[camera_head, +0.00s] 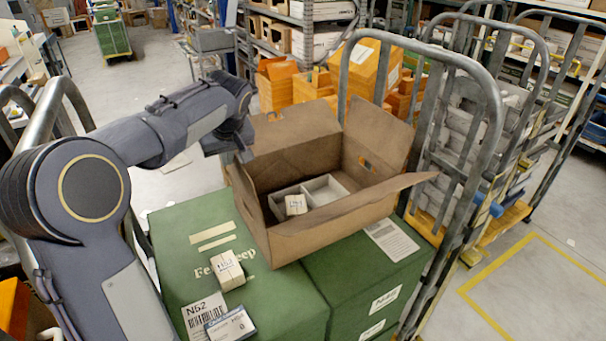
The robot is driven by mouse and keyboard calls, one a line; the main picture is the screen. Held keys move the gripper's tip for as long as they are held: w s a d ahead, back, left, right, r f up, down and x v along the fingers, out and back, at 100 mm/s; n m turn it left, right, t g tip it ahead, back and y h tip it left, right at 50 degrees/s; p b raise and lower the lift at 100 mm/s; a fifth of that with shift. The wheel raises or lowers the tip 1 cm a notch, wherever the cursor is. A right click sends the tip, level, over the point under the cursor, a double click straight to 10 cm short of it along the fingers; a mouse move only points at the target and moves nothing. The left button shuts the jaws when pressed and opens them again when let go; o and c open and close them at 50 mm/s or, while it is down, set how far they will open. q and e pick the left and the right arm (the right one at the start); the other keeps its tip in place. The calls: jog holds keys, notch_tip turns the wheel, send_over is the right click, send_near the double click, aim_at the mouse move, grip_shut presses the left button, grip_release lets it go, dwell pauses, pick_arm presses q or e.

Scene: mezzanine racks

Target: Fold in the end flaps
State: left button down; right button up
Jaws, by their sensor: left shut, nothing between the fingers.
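An open brown cardboard box (315,240) stands on green crates. A broad back flap (295,138) and a right end flap (378,138) stand up and open. A front flap (375,198) sticks outward to the right. I cannot tell how the left end flap lies. Inside the box is a grey divided tray (325,188) with a small pale carton (296,204) in it. My left gripper (242,154) is shut and empty, pointing down at the box's back left corner; I cannot tell whether it touches the cardboard. My right gripper is not in view.
The green crates (185,235) carry another small carton (227,270) and labels (230,325) in front of the box. A grey metal cart frame (490,110) rises close on the right. Orange bins (365,70) stand behind. The floor (540,290) at right is clear.

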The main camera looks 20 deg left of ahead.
pick_arm(q)
jog(key=w+d+p, duration=0.4)
jog(key=w+d, duration=0.2)
jog(key=w, duration=0.2)
jog(key=shift+d, duration=0.3)
dwell(0.8)
jog(key=shift+w+r, duration=0.1)
notch_tip(320, 180, up, 7)
jog(key=p, duration=0.2)
dwell(0.6)
